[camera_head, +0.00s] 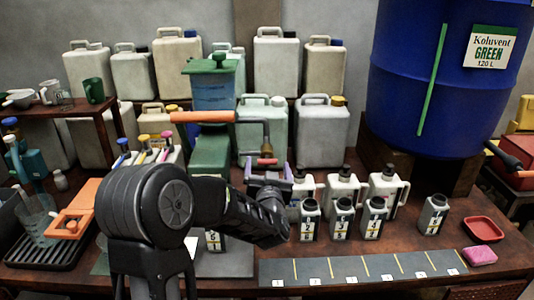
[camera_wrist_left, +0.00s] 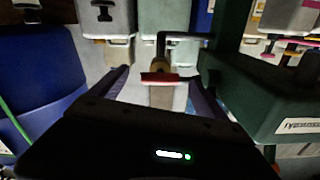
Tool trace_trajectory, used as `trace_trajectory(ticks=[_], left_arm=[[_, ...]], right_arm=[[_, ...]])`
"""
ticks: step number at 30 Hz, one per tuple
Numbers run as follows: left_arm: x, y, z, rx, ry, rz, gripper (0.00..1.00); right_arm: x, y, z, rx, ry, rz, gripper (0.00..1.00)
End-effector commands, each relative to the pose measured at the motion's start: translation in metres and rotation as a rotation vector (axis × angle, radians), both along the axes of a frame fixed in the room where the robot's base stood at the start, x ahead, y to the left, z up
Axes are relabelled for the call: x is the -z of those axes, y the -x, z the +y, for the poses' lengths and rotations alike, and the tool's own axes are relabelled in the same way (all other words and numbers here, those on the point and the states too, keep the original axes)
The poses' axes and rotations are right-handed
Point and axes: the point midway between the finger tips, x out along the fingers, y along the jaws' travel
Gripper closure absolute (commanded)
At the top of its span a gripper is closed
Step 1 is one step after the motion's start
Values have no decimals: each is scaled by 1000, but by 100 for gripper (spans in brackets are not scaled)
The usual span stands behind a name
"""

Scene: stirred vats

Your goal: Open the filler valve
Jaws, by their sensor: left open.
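The filler is a green stand (camera_head: 210,155) with a blue tank (camera_head: 213,93) and a green lid. A dark bent pipe (camera_head: 266,130) comes off its right side and ends in a brass-coloured valve body with a red handle (camera_head: 265,161). In the left wrist view the red handle (camera_wrist_left: 160,78) lies crosswise under the brass part (camera_wrist_left: 160,66). My left gripper (camera_head: 266,182) is open just below and in front of the handle. In the wrist view its two fingers (camera_wrist_left: 158,88) stand either side of the handle; I cannot tell whether they touch it. My right gripper is out of view.
White jugs (camera_head: 342,190) and small labelled bottles (camera_head: 342,218) stand close right. A dark marked strip (camera_head: 365,268) lies at the front. A blue drum (camera_head: 430,95) stands at back right; a pink sponge (camera_head: 480,256) lies front right.

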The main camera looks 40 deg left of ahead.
Motion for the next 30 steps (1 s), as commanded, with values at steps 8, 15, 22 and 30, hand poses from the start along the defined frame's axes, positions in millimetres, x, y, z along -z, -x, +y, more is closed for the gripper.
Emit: trace_trajectory(ticks=[8,15,22,30], left_arm=[[-1,-22,17,-1,-2,1,14],[-1,-51,39,-1,0,0,14],[0,-61,47,1,1,1,14],[0,-61,46,1,0,0,19]], right_arm=[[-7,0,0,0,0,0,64],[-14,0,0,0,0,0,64],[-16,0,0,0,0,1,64],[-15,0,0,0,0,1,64]])
